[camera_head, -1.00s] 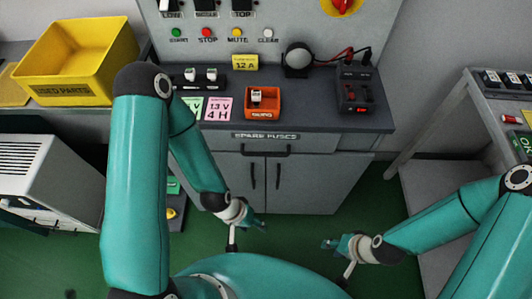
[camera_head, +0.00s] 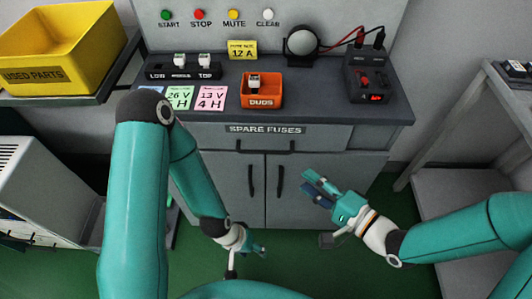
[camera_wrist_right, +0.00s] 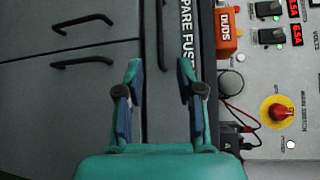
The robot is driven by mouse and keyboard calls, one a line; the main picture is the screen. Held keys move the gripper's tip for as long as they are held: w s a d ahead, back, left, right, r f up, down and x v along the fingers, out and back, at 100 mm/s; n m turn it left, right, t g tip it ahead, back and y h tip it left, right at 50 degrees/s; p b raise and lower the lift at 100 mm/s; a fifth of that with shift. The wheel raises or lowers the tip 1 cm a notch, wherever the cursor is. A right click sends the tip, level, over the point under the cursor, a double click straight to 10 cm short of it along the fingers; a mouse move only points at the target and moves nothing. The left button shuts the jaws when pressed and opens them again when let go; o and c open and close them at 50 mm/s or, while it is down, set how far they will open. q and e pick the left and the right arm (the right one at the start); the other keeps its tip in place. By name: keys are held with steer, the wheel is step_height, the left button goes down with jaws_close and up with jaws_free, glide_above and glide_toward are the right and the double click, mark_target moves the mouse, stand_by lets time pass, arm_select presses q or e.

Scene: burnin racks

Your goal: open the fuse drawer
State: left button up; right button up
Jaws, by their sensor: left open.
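My right gripper (camera_head: 311,184) is in front of the right cupboard door, lower and to the right of the handle, open and empty. The wrist view shows its spread fingers (camera_wrist_right: 160,75). My left gripper (camera_head: 260,250) is open, low in front of the cabinet, touching nothing.
Two cupboard doors with upright handles (camera_head: 252,181) (camera_head: 280,180) are below the drawer. On the worktop are an orange DUDS bin (camera_head: 262,93), coloured cards and a dark device (camera_head: 367,85). A yellow bin (camera_head: 62,50) is left, a grey table (camera_head: 465,190) right.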

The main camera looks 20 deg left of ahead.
mark_target(266, 151)
steer(key=x, duration=1.5)
steer(key=shift+f, duration=0.1)
jaws_close()
